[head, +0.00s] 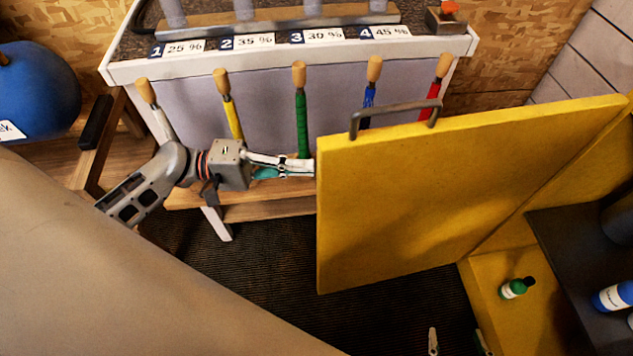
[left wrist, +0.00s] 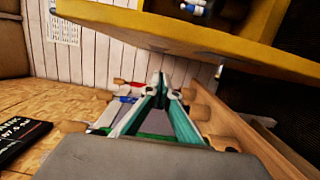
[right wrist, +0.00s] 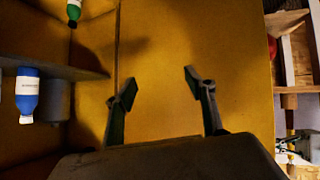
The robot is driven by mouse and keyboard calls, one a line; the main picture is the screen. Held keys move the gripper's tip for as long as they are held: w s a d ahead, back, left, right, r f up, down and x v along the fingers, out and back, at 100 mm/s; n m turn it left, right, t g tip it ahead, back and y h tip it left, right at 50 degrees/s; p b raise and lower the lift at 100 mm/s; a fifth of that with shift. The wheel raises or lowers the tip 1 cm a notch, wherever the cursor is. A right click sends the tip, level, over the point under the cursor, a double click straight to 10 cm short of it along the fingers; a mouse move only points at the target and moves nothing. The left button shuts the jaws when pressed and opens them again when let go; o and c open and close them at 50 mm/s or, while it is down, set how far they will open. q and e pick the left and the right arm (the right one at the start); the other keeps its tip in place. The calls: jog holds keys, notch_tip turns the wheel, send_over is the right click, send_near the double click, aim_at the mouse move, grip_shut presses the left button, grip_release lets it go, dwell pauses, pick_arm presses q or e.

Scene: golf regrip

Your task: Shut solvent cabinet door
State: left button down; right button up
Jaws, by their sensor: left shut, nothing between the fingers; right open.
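The yellow cabinet door (head: 440,190) stands wide open in the head view, its hinged side toward the cabinet (head: 510,320) at right. A grey handle (head: 395,114) shows at the door's top edge. My left gripper (head: 312,168) is shut and empty, its tips beside the door's free left edge; contact is unclear. In the left wrist view its closed fingers (left wrist: 158,88) lie near the yellow door edge (left wrist: 200,42). My right gripper (right wrist: 160,90) is open and empty, facing a yellow panel (right wrist: 190,50). Only its fingertips (head: 457,342) show low in the head view.
A green bottle (head: 517,288) and a blue bottle (head: 612,296) are in the cabinet, near a dark shelf (head: 565,255). A bench (head: 290,62) with several hanging golf clubs stands behind my left gripper. A blue ball (head: 38,95) is at far left.

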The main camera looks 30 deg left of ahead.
pick_arm(q)
jog(key=d, duration=0.1)
jog(key=s+d, duration=0.1)
jog(key=d, duration=0.1)
jog(key=s+d, duration=0.1)
jog(key=shift+s+d+p, duration=0.15)
jog(key=shift+d+p, duration=0.15)
pick_arm(e)
jog(key=shift+s+d+f, duration=0.15)
jog(key=shift+s, duration=0.15)
jog(key=shift+w, duration=0.15)
